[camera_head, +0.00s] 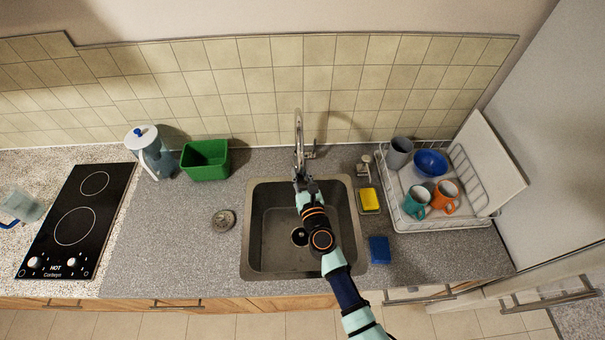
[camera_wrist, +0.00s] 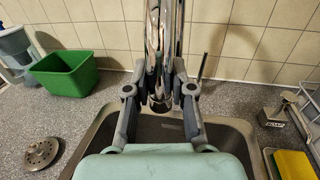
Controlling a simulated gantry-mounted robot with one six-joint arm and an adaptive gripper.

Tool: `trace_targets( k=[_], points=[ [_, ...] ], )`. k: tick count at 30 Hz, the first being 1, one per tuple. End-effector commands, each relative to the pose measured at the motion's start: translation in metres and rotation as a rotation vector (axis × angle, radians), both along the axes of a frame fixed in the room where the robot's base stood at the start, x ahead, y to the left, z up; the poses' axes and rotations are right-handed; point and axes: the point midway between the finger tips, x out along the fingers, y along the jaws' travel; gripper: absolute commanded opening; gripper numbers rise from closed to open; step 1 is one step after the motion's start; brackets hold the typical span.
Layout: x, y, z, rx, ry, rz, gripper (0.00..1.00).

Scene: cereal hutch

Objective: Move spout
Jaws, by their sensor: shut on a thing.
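The chrome spout (camera_head: 299,135) rises behind the sink and arches over it. It also shows in the wrist view (camera_wrist: 164,40), where it runs down between my gripper's fingers. My gripper (camera_head: 305,184) is over the back part of the sink, at the lower end of the spout. In the wrist view my gripper (camera_wrist: 160,92) has one finger on each side of the spout and is shut on it. The exact contact points are partly hidden by the fingers. The sink basin (camera_head: 272,238) below looks empty.
A green bin (camera_head: 205,160) and a pitcher (camera_head: 150,152) stand left of the sink. A round drain strainer (camera_head: 223,220) lies nearer. On the right are a yellow sponge (camera_head: 369,199), a blue sponge (camera_head: 380,249) and a dish rack (camera_head: 472,222) with cups and a bowl.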

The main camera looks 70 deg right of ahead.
Motion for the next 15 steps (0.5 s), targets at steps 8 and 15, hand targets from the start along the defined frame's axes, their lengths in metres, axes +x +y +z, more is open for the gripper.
trace_targets(
  k=[8, 15],
  points=[
    [0.0008, -0.0004, 0.0000, 0.001, -0.001, -0.017, 0.00],
    [0.0005, -0.0005, -0.0002, 0.000, 0.000, -0.017, 0.31]
  ],
)
